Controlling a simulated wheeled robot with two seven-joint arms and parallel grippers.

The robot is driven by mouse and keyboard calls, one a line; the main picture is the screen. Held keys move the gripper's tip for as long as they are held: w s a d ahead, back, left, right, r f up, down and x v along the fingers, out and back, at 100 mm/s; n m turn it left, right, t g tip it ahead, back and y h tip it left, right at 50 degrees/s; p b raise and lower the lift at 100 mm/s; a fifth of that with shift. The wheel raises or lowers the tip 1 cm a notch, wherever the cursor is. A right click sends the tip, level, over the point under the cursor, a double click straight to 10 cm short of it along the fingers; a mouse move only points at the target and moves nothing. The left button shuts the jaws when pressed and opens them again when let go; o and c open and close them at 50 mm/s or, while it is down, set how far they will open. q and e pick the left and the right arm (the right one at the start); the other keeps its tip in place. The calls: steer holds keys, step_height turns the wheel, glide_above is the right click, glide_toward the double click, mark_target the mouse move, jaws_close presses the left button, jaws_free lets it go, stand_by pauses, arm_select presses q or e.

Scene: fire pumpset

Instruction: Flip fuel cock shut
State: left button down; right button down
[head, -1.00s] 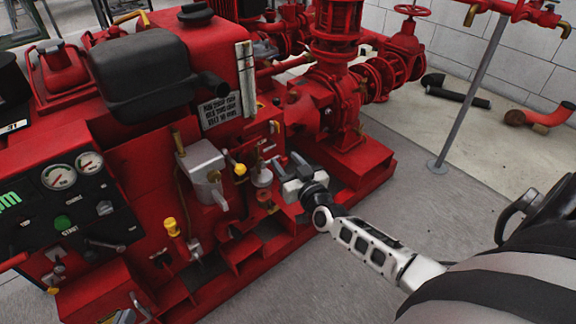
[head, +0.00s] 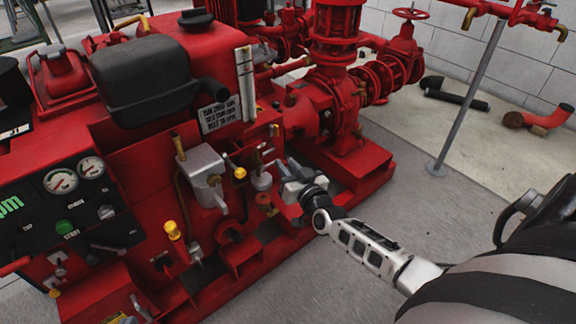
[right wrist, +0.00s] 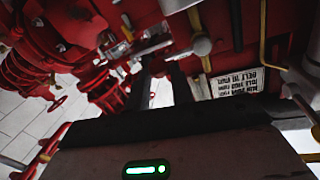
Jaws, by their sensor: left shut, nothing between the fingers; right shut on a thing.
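The red pumpset engine (head: 120,175) fills the left of the head view. A small pale bowl fitting (head: 262,180), apparently at the fuel cock, sits low on its right side. My right gripper (head: 282,168) is just right of this fitting, shut on what looks like the fuel cock's small lever; the grip itself is mostly hidden. In the right wrist view, the dark fingers (right wrist: 160,82) point at the engine side, close to a silver lever-like part (right wrist: 152,47). I cannot make out my left gripper in either view.
A yellow knob (head: 240,173) and a grey metal housing (head: 204,168) stand left of the right gripper. The red base frame (head: 280,235) runs below it. A grey pole (head: 470,95) stands to the right, with clear floor (head: 480,215) around its foot.

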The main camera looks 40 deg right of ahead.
steer(key=c, duration=1.2)
jaws_free()
steer(key=shift+a+f, duration=0.15)
steer(key=shift+f, duration=0.35)
arm_select(q)
steer(key=shift+w+r, duration=0.15)
arm_select(e)
steer(key=shift+r, duration=0.1)
arm_select(q)
steer(key=shift+r, duration=0.1)
arm_select(e)
steer(key=shift+s, duration=0.1)
arm_select(q)
steer(key=shift+s+a+f+g+y+p, duration=0.1)
steer(key=shift+a+f+g+y+p, duration=0.3)
steer(key=shift+f+p, duration=0.55)
steer(key=shift+s+a+f+g+y+p, duration=0.1)
steer(key=shift+a+f+g+p, duration=0.35)
steer(key=shift+p, duration=0.8)
arm_select(e)
steer(key=s+a, duration=0.1)
steer(key=s, duration=1.4)
steer(key=shift+s+a+r, duration=0.3)
steer(key=shift+s+a, duration=0.05)
arm_select(q)
steer(key=shift+s+d+f, duration=0.1)
steer(key=shift+d, duration=0.15)
